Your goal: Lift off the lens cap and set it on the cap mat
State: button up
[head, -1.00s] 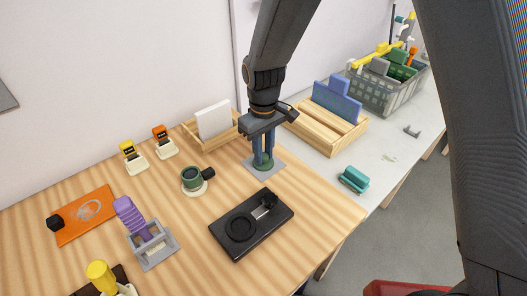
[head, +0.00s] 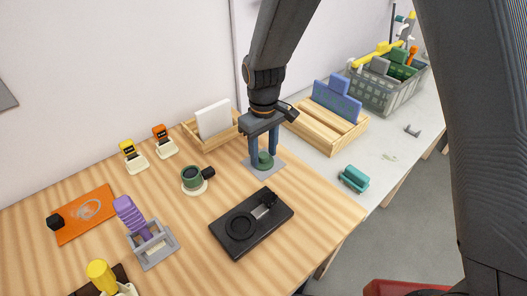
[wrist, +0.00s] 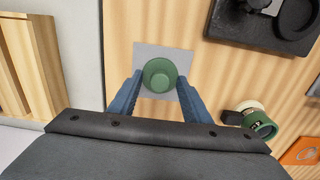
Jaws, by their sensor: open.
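The green lens cap (head: 265,161) sits on the grey square cap mat (head: 277,170). In the wrist view the round cap (wrist: 160,75) lies near the middle of the mat (wrist: 147,52). My gripper (head: 263,155) is pointed down over the mat. Its two blue fingers stand apart on either side of the cap, with a visible gap in the wrist view. The green lens (head: 191,178) with a black knob stands on a cream disc to the left, its top uncovered; it also shows in the wrist view (wrist: 261,123).
A black plate with a round recess (head: 262,233) lies in front of the mat. A wooden rack (head: 229,137) holding a white panel is behind. A purple-handled tool (head: 128,215) stands at left. A teal block (head: 354,178) is on the white table at right.

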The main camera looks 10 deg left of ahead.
jog(key=shift+r, duration=0.2)
jog(key=shift+r+p, duration=2.75)
jog(key=shift+r, duration=1.05)
notch_tip(320, 180, up, 8)
jog(key=b, duration=0.3)
jog(key=shift+f, duration=0.1)
